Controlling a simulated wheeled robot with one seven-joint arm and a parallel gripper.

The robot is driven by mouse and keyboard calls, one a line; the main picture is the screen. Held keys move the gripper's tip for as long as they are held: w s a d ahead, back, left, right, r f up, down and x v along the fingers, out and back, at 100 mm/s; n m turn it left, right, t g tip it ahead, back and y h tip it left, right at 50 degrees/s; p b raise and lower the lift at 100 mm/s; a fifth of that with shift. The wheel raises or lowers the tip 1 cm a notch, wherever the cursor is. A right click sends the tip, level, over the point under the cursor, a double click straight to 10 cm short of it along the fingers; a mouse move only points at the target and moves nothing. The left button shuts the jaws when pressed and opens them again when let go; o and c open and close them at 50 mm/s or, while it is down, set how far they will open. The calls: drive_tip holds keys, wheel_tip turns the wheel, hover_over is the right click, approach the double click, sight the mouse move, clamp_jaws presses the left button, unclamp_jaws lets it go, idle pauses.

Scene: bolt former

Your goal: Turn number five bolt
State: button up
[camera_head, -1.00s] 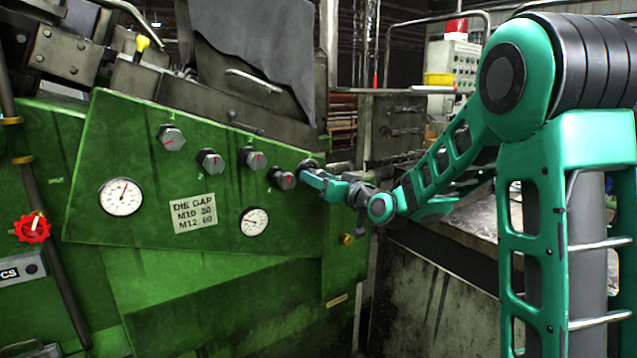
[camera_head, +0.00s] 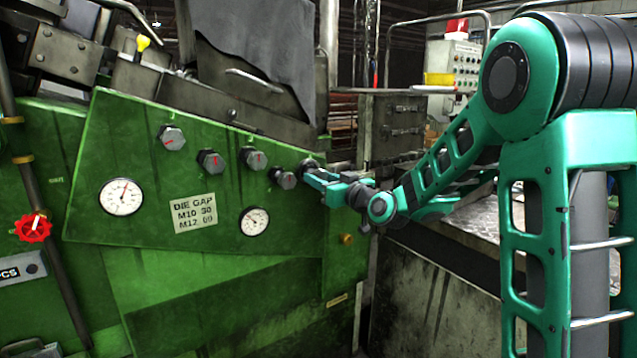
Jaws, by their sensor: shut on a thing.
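A slanted green panel carries a row of grey hex bolts with red marks. From the left they are the first bolt (camera_head: 172,138), the second bolt (camera_head: 211,162), the third bolt (camera_head: 253,159) and the fourth bolt (camera_head: 284,178). The fifth bolt (camera_head: 308,164) is at the right end of the row, mostly hidden by my gripper. My gripper (camera_head: 310,172) reaches in from the right and is shut on this fifth bolt. The bolt's red mark cannot be made out.
A large gauge (camera_head: 121,196) and a small gauge (camera_head: 255,221) flank a die gap plate (camera_head: 195,213). A red handwheel (camera_head: 33,228) is at the left. The fourth bolt is close beside my gripper. A metal table (camera_head: 470,235) stands under my arm.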

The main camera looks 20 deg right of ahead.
drive_tip(key=n, duration=0.4)
drive_tip(key=shift+n, duration=0.3)
drive_tip(key=shift+f, duration=0.1)
idle(0.4)
drive_tip(key=o, duration=1.1)
drive_tip(key=shift+c, duration=0.2)
drive_tip(key=shift+d, duration=0.1)
drive_tip(key=v, duration=1)
drive_tip(key=shift+s, duration=0.35)
